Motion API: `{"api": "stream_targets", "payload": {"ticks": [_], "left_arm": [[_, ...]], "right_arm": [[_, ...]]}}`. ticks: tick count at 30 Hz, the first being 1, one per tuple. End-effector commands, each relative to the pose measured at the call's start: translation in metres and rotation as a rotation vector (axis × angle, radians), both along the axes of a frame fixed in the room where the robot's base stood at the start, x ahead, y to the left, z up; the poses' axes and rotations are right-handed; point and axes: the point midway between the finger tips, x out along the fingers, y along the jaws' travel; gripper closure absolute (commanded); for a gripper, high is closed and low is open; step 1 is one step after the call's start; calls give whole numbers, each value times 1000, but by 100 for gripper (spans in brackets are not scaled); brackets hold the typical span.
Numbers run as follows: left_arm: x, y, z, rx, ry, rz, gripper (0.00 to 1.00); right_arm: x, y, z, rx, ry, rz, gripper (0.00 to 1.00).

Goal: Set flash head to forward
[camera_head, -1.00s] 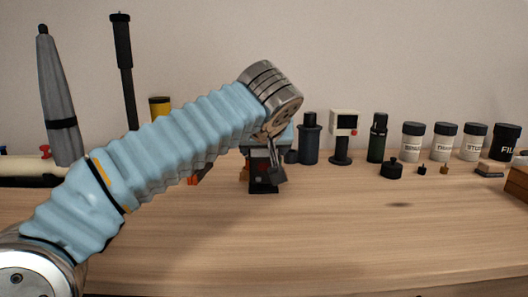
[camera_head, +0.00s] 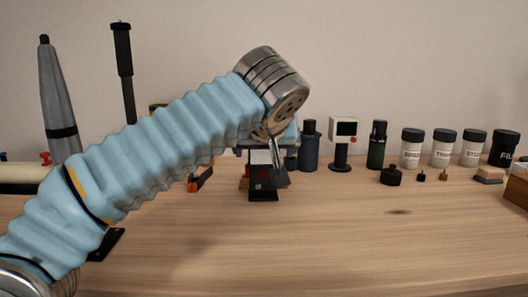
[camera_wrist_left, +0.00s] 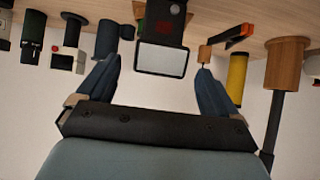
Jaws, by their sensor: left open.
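The flash (camera_head: 263,186) stands upright on the table in the middle of the head view, a black body with a dark red mark. My left arm and gripper hide most of its head there. In the left wrist view, which is upside down, the flash body (camera_wrist_left: 168,14) hangs at the top, and the flash head shows as a pale, dark-framed panel (camera_wrist_left: 162,59) facing the camera. My left gripper (camera_head: 278,162) is open. Its two fingers (camera_wrist_left: 157,78) are spread on either side of the flash head, with gaps visible on both sides. My right gripper is not in view.
To the right stand a dark cylinder (camera_head: 309,150), a small white-headed device (camera_head: 343,132), a dark green bottle (camera_head: 377,145) and several labelled jars (camera_head: 412,150). An orange-and-black item (camera_head: 203,179) lies left of the flash. The front of the table (camera_head: 330,235) is clear.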

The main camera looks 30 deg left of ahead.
Motion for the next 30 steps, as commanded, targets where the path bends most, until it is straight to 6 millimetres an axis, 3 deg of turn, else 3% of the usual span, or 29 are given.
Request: {"api": "stream_targets", "payload": {"ticks": [6,12,30], "left_arm": [[-36,-23,35,0,-1,-4,6],[-56,-35,51,0,0,-1,6],[-61,-38,54,1,2,0,6]], "right_arm": [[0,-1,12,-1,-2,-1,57],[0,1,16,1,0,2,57],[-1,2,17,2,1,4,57]]}}
